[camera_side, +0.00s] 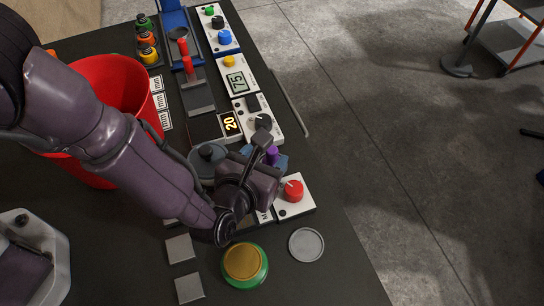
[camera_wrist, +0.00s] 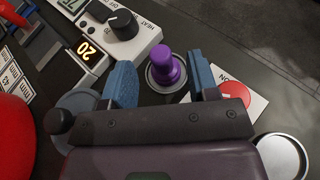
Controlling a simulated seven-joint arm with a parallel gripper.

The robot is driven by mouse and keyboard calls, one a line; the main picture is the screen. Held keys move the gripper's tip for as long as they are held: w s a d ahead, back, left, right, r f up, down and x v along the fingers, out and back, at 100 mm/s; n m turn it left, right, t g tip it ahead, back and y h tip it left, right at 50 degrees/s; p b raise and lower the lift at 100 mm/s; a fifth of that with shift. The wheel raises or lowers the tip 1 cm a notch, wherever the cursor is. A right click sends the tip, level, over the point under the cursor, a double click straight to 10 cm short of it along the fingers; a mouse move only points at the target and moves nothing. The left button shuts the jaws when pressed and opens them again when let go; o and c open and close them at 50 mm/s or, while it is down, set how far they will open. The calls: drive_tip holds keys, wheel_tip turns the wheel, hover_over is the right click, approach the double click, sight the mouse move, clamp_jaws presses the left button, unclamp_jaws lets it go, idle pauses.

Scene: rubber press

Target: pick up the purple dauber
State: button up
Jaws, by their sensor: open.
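The purple dauber (camera_wrist: 166,68) stands upright in a round metal holder in the wrist view, between the two blue fingers of my gripper (camera_wrist: 165,82). The fingers are apart, with a gap on each side of the dauber, and do not touch it. In the side view only the top of the dauber (camera_side: 272,154) shows beside my gripper (camera_side: 268,160). My wrist hides its lower part there. I cannot tell how far the fingertips reach down along it.
A red button box (camera_side: 293,190) stands close by on the right. The heat dial box (camera_wrist: 130,28) stands on the other side. A dark lidded pot (camera_side: 207,158), a large red bin (camera_side: 118,85), a green-rimmed tin (camera_side: 245,264) and a grey disc (camera_side: 306,245) are around.

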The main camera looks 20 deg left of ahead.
drive_tip(key=shift+x, duration=0.85)
clamp_jaws()
drive_tip(key=shift+r, duration=0.1)
